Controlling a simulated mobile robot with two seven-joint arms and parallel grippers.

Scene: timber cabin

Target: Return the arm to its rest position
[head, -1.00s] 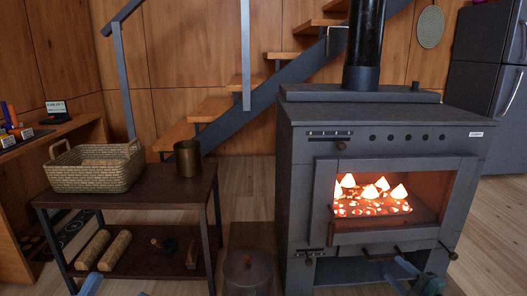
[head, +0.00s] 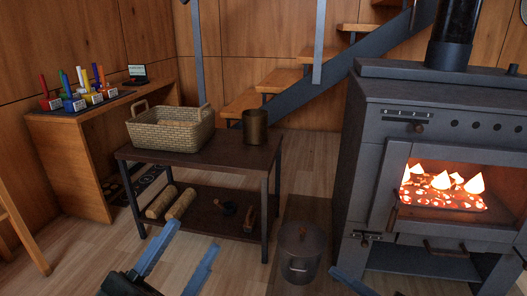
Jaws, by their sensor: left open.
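My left gripper (head: 194,236) is at the bottom of the head view, left of the middle. Its two blue fingers are spread apart, with nothing between them. In the picture it lies in front of the low dark table (head: 190,157), over the floor. Part of my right gripper (head: 350,281) shows at the bottom edge, in front of the stove. Only one blue finger-like piece of it is visible, so its opening is hidden.
The stove (head: 365,150) with glowing coals stands at the right. A lidded metal pot (head: 300,252) stands on the floor beside it. The table bears a wicker basket (head: 172,135) and a metal cup (head: 255,128). Firewood logs (head: 161,202) lie on its lower shelf.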

